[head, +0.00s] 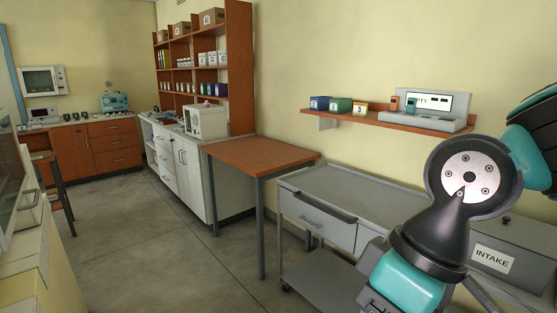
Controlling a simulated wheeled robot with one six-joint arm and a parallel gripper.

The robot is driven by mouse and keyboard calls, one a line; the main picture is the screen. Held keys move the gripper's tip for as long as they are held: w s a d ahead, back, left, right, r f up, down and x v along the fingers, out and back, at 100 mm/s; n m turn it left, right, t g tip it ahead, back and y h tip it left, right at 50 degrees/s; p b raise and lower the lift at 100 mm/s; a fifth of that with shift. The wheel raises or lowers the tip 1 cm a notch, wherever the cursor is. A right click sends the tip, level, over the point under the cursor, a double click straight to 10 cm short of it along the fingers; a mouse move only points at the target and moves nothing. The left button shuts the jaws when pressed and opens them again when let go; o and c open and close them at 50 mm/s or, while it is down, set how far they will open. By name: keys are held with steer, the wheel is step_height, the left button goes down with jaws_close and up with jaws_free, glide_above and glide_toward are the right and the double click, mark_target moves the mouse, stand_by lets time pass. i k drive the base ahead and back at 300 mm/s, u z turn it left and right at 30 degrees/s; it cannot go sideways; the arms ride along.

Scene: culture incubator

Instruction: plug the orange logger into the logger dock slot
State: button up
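A small orange block (394,103), which looks like the orange logger, stands upright at the left end of a grey dock-like unit (450,125) on the wall shelf. I cannot tell whether it sits in a slot or only in front of the unit. A second small upright block (411,105), teal-grey, stands just right of it. A white panel (436,102) behind them has lettering ending in "PTY", its start covered by the block. My arm fills the right foreground, below and right of the shelf. My gripper's fingers are not in view.
The wooden shelf (362,117) also holds blue (319,103), green (340,105) and yellow-framed (358,112) items. Below are a grey drawer cart (345,188) and a box marked INTAKE (493,259). An orange-topped table (260,154) stands left; open floor (150,240) lies further left.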

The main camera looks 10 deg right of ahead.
mark_target(395, 100)
steer(key=u, duration=0.6)
steer(key=i, duration=2.65)
steer(key=z, duration=0.7)
steer(key=i, duration=0.65)
steer(key=z, duration=1.35)
steer(key=i, duration=0.55)
steer(key=z, duration=0.5)
